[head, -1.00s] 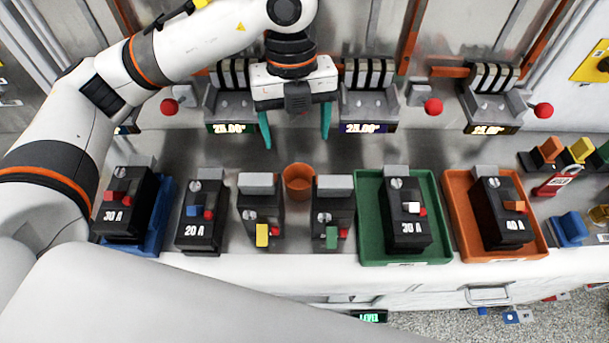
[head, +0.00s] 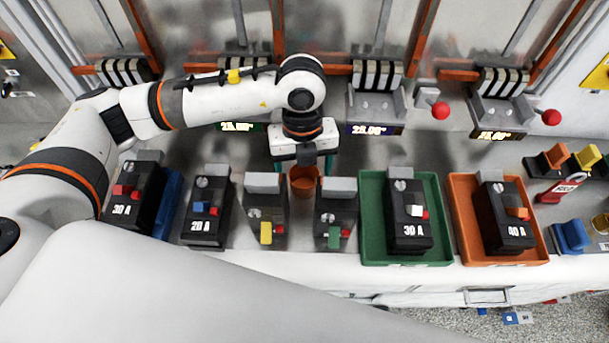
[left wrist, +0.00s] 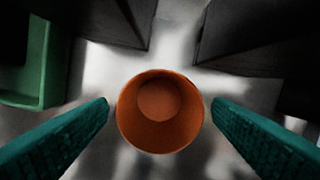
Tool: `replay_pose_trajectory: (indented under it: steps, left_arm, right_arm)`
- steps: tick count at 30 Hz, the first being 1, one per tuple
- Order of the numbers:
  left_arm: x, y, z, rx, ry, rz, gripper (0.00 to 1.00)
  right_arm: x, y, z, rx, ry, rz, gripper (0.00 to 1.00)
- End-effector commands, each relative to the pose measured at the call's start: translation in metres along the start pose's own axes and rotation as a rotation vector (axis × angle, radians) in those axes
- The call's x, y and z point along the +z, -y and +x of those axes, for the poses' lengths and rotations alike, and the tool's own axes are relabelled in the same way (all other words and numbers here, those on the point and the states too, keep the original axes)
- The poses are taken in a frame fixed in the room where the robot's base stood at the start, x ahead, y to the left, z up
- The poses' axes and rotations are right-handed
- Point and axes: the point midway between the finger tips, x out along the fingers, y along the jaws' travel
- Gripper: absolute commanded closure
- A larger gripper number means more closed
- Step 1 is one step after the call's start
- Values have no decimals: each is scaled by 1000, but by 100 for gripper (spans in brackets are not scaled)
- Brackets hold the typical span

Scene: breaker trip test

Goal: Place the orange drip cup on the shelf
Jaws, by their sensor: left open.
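The orange drip cup (head: 304,181) stands upright on the bench, behind the gap between the breaker with the yellow switch and the one with the green switch. It looks empty in the left wrist view (left wrist: 160,112). My left gripper (head: 304,170) is open above the cup, its teal fingers on either side of it. In the left wrist view my left gripper (left wrist: 160,112) has clear gaps between both fingertips and the cup rim. The shelf cannot be made out for certain. My right gripper is not in view.
Black breakers stand close in front of the cup, including the yellow-switch one (head: 266,208) and the green-switch one (head: 336,212). A green tray (head: 371,251) and an orange tray (head: 466,250) lie to the right. Test stations with red knobs (head: 440,110) stand behind.

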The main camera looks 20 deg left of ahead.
Motion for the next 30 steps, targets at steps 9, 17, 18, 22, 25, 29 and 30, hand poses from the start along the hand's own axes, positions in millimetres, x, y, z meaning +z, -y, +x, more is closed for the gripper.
replay_pose_trajectory:
  steps: [9,17,18,22,25,29,30]
  left_arm:
    - [0,0,19,1,0,0,26]
    - [0,0,18,1,-1,0,52]
    - [0,0,18,1,-1,0,59]
    - [0,-1,18,1,-1,0,73]
    - [0,-1,18,1,-1,0,77]
    - [0,-1,16,3,-2,0,77]
    - [0,-1,13,4,-3,0,77]
  right_arm:
    - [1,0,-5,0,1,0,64]
    - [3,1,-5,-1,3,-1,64]
    - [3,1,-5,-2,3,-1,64]
    - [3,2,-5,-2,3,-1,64]
    - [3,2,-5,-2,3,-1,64]
    - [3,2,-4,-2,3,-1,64]
    - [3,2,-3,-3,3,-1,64]
